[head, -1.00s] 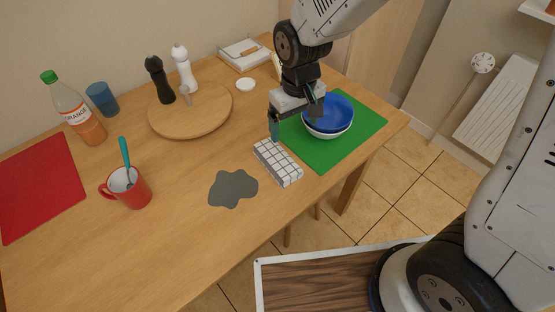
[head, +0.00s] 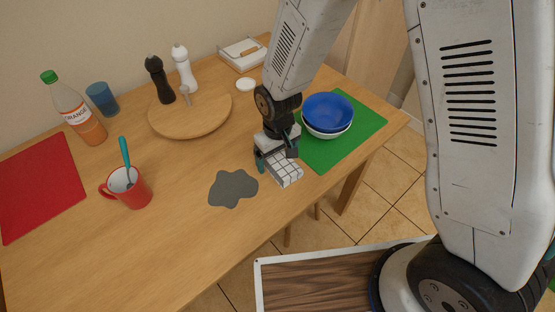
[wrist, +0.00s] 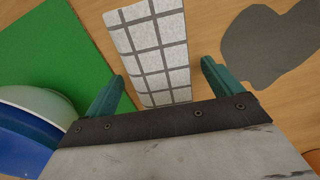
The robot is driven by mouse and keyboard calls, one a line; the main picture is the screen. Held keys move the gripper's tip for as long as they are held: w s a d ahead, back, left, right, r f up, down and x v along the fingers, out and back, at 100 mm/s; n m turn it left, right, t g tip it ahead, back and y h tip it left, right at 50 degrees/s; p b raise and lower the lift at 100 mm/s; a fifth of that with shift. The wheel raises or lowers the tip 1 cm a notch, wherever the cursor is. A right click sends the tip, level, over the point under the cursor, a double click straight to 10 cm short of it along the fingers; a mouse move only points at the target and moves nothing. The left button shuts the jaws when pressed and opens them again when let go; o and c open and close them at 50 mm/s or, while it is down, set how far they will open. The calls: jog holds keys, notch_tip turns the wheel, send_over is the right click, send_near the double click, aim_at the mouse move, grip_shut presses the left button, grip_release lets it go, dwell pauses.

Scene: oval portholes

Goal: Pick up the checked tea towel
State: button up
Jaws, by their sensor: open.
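The checked tea towel (head: 287,173), white with dark grid lines and folded into a block, lies on the wooden table beside the green mat. It also shows in the wrist view (wrist: 152,50). My gripper (head: 274,166) is low over the towel's far end, which it partly hides in the head view. In the wrist view my gripper (wrist: 160,85) is open, with one teal finger on each side of the towel. The fingers look apart from the towel. Whether the tips touch the table I cannot tell.
A green mat (head: 352,137) with a blue bowl (head: 328,108) stacked in a white one is close on the right. A grey puddle-like patch (head: 232,188) lies left of the towel. A red mug (head: 130,190) stands further left. The table's front edge is near.

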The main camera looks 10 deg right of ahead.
jog(key=c, duration=1.1)
jog(key=shift+r, duration=0.1)
